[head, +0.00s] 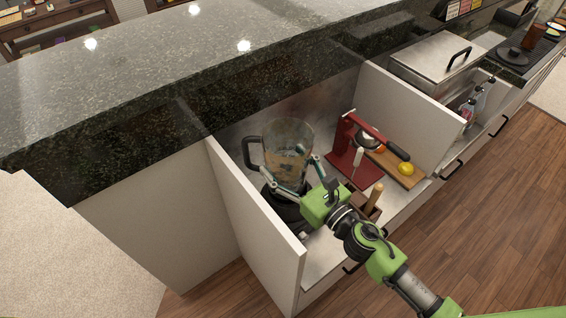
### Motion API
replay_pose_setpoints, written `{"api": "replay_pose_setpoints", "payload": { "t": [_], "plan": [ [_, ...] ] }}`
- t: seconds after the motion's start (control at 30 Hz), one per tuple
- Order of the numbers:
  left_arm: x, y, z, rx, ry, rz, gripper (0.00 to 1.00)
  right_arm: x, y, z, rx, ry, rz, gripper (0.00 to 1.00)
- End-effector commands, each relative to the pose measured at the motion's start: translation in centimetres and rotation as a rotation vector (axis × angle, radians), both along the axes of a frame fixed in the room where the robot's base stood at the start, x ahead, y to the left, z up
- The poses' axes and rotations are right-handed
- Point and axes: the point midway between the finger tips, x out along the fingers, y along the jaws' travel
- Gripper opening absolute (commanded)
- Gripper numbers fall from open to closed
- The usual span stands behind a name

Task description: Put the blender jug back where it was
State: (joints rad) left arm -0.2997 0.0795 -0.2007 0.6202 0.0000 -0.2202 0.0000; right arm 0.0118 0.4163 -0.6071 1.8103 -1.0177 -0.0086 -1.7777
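The clear blender jug (288,134) with a dark handle on its left stands upright in the counter recess. It is above the dark blender base (287,209); whether it is fully seated cannot be told, because my gripper hides part of the join. My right gripper (287,166) comes in from the lower right. Its two fingers are spread at the lower part of the jug, one towards each side. Whether they press on the glass or stand just clear of it cannot be told. My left gripper is not in view.
White partitions (258,220) flank the recess. The granite bar top (180,75) rises behind. Wooden floor (490,200) lies open in front.

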Motion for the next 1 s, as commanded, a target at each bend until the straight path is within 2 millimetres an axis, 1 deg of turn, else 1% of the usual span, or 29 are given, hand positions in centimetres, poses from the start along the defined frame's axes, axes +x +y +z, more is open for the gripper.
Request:
{"api": "replay_pose_setpoints", "payload": {
  "t": [0.03,0.13,0.6,1.0],
  "plan": [
    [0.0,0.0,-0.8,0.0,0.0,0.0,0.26,0.1,-0.1,-0.6,0.003,-0.004,-0.004,0.3],
    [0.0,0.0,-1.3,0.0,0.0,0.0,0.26,0.1,-0.2,-1.0,0.002,-0.005,-0.009,0.3],
    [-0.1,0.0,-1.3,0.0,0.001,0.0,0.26,0.1,-0.3,-1.1,0.002,-0.005,-0.012,0.3],
    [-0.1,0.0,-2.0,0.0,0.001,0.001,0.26,0.1,-0.3,-1.8,0.002,-0.004,-0.012,0.3]
  ]
}}
